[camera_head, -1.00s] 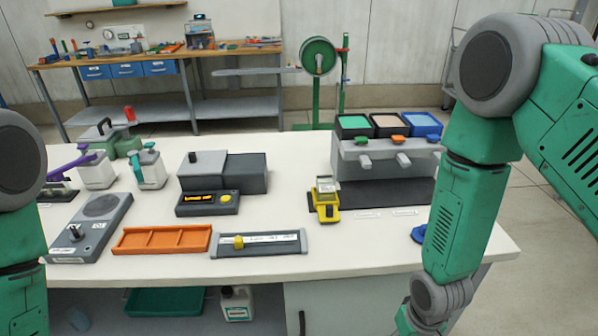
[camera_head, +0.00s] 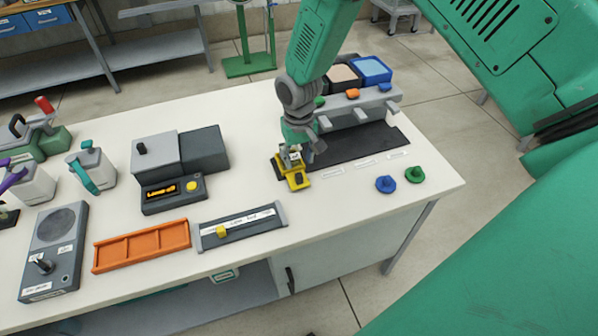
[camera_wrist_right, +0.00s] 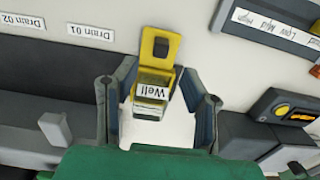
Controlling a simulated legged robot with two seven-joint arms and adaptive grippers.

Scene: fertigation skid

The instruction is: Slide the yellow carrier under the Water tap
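The yellow carrier (camera_head: 297,181) stands on the table at the left end of the dark mat, in front of the grey dispenser. It holds a small container labelled "Well", and in the wrist view the carrier (camera_wrist_right: 160,47) lies between my fingers. My right gripper (camera_wrist_right: 157,88) is open around it, with gaps on both sides; it also shows above the carrier in the head view (camera_head: 298,152). The dispenser has grey taps (camera_head: 360,113) above the mat, partly hidden by my arm. I cannot read which is Water. My left gripper is out of view.
The dark mat (camera_head: 365,145) under the taps is clear. Blue (camera_head: 386,184) and green (camera_head: 414,174) knobs lie near the right edge. A slider panel (camera_head: 242,227), an orange tray (camera_head: 140,246) and a display unit (camera_head: 173,193) stand to the left.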

